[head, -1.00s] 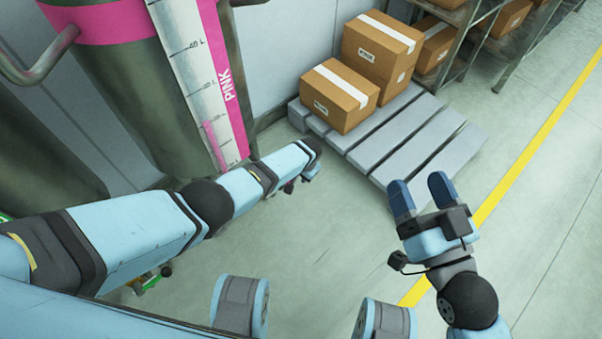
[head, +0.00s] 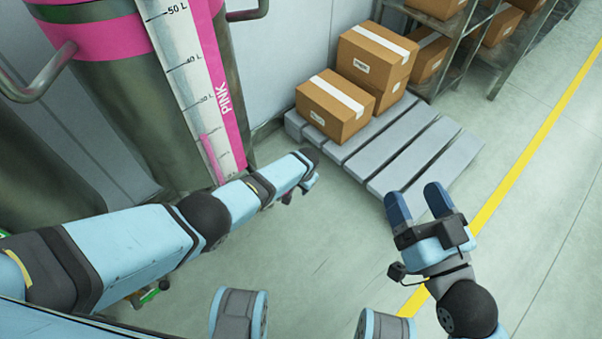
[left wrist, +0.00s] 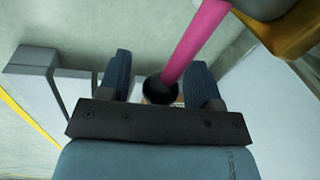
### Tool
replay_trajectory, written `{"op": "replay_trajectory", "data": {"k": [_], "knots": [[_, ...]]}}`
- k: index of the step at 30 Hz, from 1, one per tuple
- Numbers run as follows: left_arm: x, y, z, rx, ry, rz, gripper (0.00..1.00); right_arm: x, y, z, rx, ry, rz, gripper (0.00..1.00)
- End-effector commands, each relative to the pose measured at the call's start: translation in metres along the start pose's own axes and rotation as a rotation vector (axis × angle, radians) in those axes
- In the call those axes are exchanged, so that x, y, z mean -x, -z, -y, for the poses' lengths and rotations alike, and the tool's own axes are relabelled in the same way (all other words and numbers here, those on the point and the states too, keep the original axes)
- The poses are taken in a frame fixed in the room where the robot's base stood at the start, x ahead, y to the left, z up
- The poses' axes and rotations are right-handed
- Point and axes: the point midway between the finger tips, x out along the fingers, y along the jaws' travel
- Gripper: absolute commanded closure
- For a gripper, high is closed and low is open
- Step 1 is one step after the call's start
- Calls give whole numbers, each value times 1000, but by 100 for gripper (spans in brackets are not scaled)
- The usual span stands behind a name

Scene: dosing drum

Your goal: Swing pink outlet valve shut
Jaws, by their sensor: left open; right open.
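The pink outlet valve shows in the left wrist view as a pink lever (left wrist: 196,42) with a dark round end (left wrist: 158,90). That end lies between the two fingers of my open left gripper (left wrist: 159,80); I cannot tell whether they touch it. In the head view the steel drum (head: 125,100) with a pink band and a scale marked PINK stands at the upper left. My left arm crosses in front of its base and hides the outlet; the left fingers are hardly visible there. My right gripper (head: 418,203) is open and empty over the floor at the right.
A grey pallet (head: 415,150) with cardboard boxes (head: 335,107) stands at the back centre. A shelf with more boxes (head: 430,57) is behind it. A yellow line (head: 530,150) runs along the floor at the right. The floor between my arms is clear.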

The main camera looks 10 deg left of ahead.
Motion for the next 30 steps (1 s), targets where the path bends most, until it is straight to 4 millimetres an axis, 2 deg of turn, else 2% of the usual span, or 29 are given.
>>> {"op": "replay_trajectory", "data": {"k": [1,5,13,18,21,30], "knots": [[12,0,1,0,-1,-1,42,4,-13,-6,0,-28,70,30],[33,0,1,0,-1,-1,42,12,-36,-19,19,-79,207,30],[81,0,1,0,-1,-1,42,48,-85,-45,50,-175,503,30],[112,0,1,0,0,0,42,59,-93,-50,61,-198,579,30],[122,-1,0,0,0,1,42,58,-93,-51,65,-200,583,30],[130,0,0,0,0,1,42,59,-95,-52,69,-202,588,30]]}}
